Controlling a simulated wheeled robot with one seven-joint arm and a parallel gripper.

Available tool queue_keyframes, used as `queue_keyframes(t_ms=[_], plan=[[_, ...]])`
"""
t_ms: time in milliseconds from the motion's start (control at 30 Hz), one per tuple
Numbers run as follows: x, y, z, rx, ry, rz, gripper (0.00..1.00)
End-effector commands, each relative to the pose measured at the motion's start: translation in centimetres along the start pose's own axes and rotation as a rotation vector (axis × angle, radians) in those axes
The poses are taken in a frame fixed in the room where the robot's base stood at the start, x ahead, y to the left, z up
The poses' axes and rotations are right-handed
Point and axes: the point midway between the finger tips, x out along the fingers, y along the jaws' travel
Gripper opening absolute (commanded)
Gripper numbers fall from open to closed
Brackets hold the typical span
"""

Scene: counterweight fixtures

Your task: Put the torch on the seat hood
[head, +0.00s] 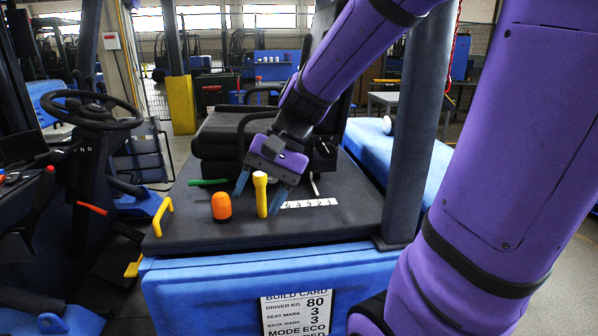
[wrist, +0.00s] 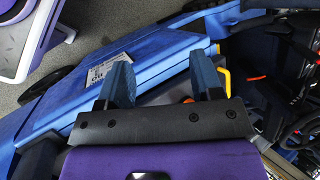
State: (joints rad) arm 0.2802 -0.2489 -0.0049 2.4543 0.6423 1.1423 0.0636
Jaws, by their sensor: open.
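The yellow torch (head: 261,195) stands upright on the dark top of the seat hood (head: 335,222), in front of the seat. My gripper (head: 257,203) reaches down from the upper right, its blue fingers apart. In the head view one finger shows on each side of the torch; I cannot tell whether either touches it. In the wrist view my open gripper (wrist: 160,70) shows both fingers, with the blue side of the hood (wrist: 165,58) beyond. I cannot make out the torch there.
An orange beacon-like object (head: 221,206) stands left of the torch. A green stick (head: 208,182) lies behind it. A marked white strip (head: 310,203) is to the right. A yellow handle (head: 163,215) sits at the left edge, and a dark post (head: 412,140) rises at right.

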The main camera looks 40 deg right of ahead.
Motion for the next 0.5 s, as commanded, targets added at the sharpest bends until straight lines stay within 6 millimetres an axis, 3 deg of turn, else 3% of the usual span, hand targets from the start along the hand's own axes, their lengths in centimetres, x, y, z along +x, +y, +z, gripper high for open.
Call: queue_keyframes(t_ms=[200,500], plan=[[-2.1,1.3,3.9,-0.324,0.206,0.186,0.60],[-5.5,2.8,6.9,-0.688,0.482,0.368,0.60]])
